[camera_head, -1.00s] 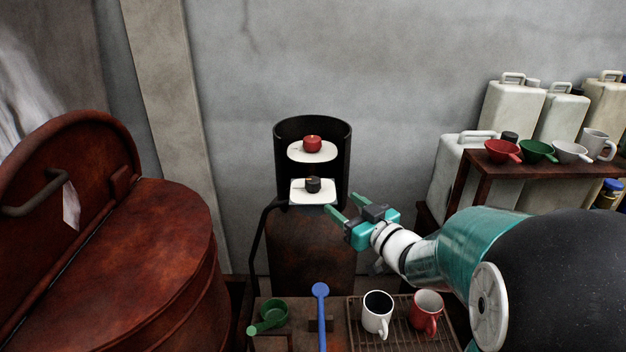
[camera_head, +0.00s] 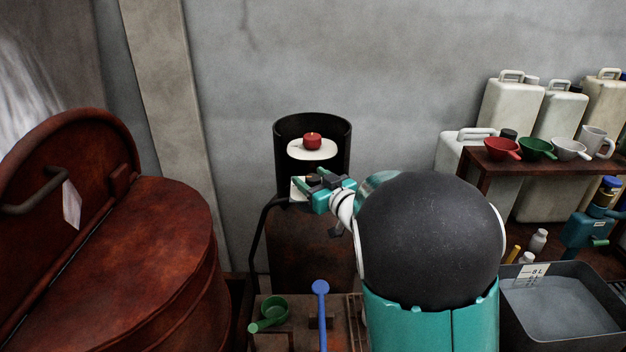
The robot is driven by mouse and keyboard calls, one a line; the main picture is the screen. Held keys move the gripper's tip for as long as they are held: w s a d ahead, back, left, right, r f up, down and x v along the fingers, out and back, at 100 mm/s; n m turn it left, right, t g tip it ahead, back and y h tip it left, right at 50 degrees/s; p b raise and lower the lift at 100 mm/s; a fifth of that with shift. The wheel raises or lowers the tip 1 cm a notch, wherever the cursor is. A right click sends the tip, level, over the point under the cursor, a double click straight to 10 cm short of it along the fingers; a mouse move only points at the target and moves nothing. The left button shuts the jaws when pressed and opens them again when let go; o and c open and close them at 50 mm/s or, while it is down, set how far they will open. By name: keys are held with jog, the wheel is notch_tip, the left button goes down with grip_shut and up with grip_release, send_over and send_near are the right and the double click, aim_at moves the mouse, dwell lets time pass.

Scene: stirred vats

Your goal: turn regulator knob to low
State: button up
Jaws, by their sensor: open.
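A red knob (camera_head: 312,141) sits on an upper white round plate (camera_head: 300,153) inside a black open-fronted collar (camera_head: 283,133) on top of a rusty cylinder (camera_head: 296,240). A lower white square plate (camera_head: 296,189) shows only at its left part. The dark knob on it is mostly hidden behind my gripper (camera_head: 311,187). My teal gripper is open, with its fingers at the lower plate, around or just in front of the dark knob; I cannot tell whether they touch it. Which knob is the regulator's is not readable, and no low mark is legible.
A rusty lidded vat (camera_head: 150,240) fills the left. A green scoop (camera_head: 272,311) and a blue-handled tool (camera_head: 320,300) are on the bench below. Coloured funnels (camera_head: 502,148) and a mug stand on a right shelf (camera_head: 540,168). A grey basin (camera_head: 560,310) is lower right.

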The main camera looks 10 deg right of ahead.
jog(key=c, duration=1)
jog(key=shift+o, duration=0.2)
jog(key=shift+m+h, duration=0.3)
jog(key=shift+h, duration=0.2)
jog(key=m+h, duration=0.2)
jog(key=h, duration=0.1)
jog(key=m+t+h, duration=0.1)
jog(key=m+h, duration=0.1)
jog(key=h, duration=0.1)
jog(key=shift+a, duration=0.1)
jog(key=m+h, duration=0.2)
jog(key=h, duration=0.2)
jog(key=m+g+h, duration=0.1)
jog(key=m+h, duration=0.2)
jog(key=h, duration=0.1)
jog(key=shift+g, duration=0.3)
jog(key=m+g+h, duration=0.4)
jog(key=h, duration=0.1)
jog(key=shift+f+m, duration=0.1)
jog(key=shift+m, duration=0.2)
jog(key=shift+m+g+h, duration=1.7)
jog(key=shift+m+g, duration=0.1)
jog(key=shift+g, duration=0.7)
